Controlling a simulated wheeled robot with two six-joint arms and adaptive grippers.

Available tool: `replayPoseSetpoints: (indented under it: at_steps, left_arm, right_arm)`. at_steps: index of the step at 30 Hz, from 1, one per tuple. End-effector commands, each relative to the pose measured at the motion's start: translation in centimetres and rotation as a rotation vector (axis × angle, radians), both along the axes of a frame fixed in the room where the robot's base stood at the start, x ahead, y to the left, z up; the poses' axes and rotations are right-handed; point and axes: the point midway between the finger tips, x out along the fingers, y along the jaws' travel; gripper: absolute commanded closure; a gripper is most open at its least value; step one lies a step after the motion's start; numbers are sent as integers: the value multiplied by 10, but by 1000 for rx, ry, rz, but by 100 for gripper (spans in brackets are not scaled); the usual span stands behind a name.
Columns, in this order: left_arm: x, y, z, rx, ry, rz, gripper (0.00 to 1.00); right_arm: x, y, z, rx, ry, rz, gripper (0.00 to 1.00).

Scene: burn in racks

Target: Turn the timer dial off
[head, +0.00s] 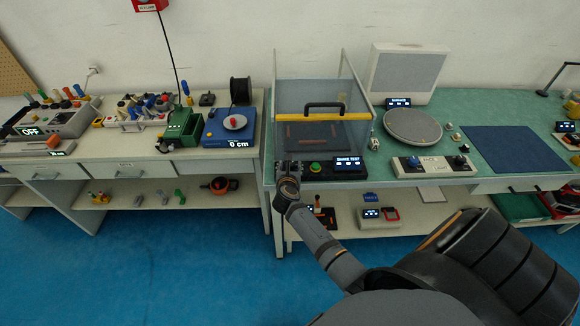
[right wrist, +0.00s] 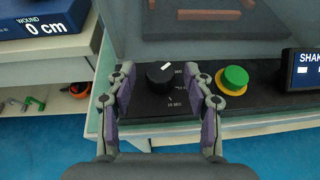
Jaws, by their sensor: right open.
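The timer dial (right wrist: 158,80) is a black round knob on the dark control strip in front of the clear-walled box. Its white pointer mark faces up and slightly right, and small white time labels, one reading 10 SEC, sit to its right and below. My right gripper (right wrist: 161,84) is open, with one finger on each side of the dial; whether either finger touches it I cannot tell. In the head view my right gripper (head: 288,172) covers the dial at the strip's left end. My left gripper is not in view.
A green button (right wrist: 232,79) with a yellow base sits just right of the right finger, also visible in the head view (head: 316,167). Beyond it is the SHAKE TEST display (head: 348,165). The clear box (head: 322,100) with a black handle stands behind.

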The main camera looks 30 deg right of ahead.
Motion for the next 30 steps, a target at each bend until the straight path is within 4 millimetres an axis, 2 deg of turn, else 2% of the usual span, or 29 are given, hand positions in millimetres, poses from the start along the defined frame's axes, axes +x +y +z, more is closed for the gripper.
replayPoseSetpoints:
  at_steps: [8, 20, 26, 30]
  left_arm:
    - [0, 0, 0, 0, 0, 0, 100]
    - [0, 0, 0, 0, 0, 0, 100]
    - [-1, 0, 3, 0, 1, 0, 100]
    - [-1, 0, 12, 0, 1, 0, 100]
  right_arm:
    - [2, -1, -1, 0, 0, 0, 48]
    - [2, -1, -1, -1, 1, 0, 100]
    - [1, -2, 0, -1, 2, 12, 100]
    - [1, -3, 2, -2, 3, 54, 100]
